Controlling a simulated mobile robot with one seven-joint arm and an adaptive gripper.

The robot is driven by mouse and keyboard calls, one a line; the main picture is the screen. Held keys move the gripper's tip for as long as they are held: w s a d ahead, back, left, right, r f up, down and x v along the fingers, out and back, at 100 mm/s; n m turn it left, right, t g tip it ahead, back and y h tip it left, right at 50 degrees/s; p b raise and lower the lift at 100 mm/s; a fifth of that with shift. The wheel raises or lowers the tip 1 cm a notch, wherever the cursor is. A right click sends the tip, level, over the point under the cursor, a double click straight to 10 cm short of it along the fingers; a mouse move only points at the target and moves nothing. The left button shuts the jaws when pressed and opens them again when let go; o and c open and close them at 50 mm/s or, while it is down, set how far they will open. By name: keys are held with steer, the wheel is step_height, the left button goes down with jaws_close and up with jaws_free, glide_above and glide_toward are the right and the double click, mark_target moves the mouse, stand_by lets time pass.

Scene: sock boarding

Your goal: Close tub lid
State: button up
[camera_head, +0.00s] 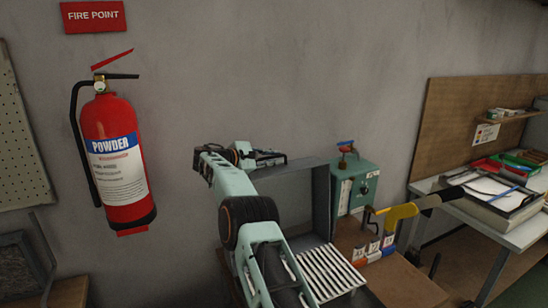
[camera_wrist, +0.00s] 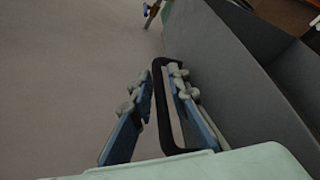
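In the head view a grey panel, apparently the raised tub lid (camera_head: 321,200), stands behind my arm beside a striped surface (camera_head: 332,270). Whether that striped surface is part of the tub is unclear, and my arm hides much of this area. My gripper (camera_head: 268,157) is at the panel's upper left edge. In the wrist view my gripper (camera_wrist: 160,82) has its two fingers apart, on either side of the near bar of a black loop handle (camera_wrist: 162,110). A small gap shows beside the left finger, so no firm hold is visible. Grey walls (camera_wrist: 235,70) rise to the right.
A green cabinet (camera_head: 362,182) with a red-and-blue fitting stands right of the panel. Yellow-handled tools (camera_head: 402,212) stand on the brown bench (camera_head: 405,282). A fire extinguisher (camera_head: 115,160) hangs on the wall at left. A cluttered white table (camera_head: 510,228) is at right.

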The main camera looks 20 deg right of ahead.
jaws_close()
steer(key=shift+s+b, duration=0.15)
steer(key=shift+b, duration=0.25)
